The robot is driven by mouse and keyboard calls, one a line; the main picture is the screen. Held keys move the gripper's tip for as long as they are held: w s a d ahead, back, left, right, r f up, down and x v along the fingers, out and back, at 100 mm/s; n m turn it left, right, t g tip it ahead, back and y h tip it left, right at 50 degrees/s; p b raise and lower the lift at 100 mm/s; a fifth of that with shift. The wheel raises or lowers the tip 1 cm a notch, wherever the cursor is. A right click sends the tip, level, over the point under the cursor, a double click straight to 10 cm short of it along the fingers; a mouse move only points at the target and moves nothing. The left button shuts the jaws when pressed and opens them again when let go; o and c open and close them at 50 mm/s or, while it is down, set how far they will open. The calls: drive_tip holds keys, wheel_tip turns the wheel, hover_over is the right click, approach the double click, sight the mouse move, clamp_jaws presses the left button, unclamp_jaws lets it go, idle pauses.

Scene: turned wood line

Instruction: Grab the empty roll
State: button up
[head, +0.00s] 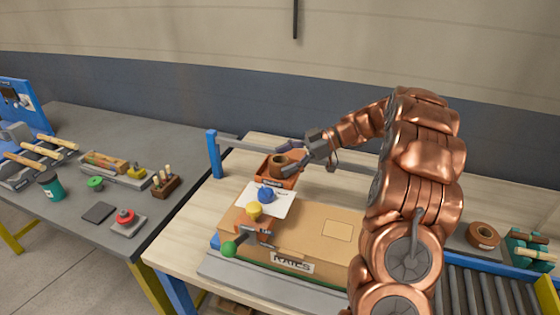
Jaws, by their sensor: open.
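A brown roll (279,161) with a dark hollow centre sits in a small orange bin (268,178) at the back of the wooden bench. My gripper (288,157) reaches in from the right, its fingers apart around or just beside the roll. I cannot tell whether the fingers touch it. A second brown roll (483,235) with a wide dark hole lies at the right, behind the roller conveyor. My gripper is far from that one.
A cardboard box (318,225) and a white sheet (277,204) with blue and yellow knobs lie in front of the bin. A blue post (214,155) stands left of it. A grey table (70,232) with tools is at the left, a roller conveyor (462,290) at the right.

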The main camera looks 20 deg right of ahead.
drive_tip(key=shift+x, duration=0.8)
drive_tip(key=c, duration=1)
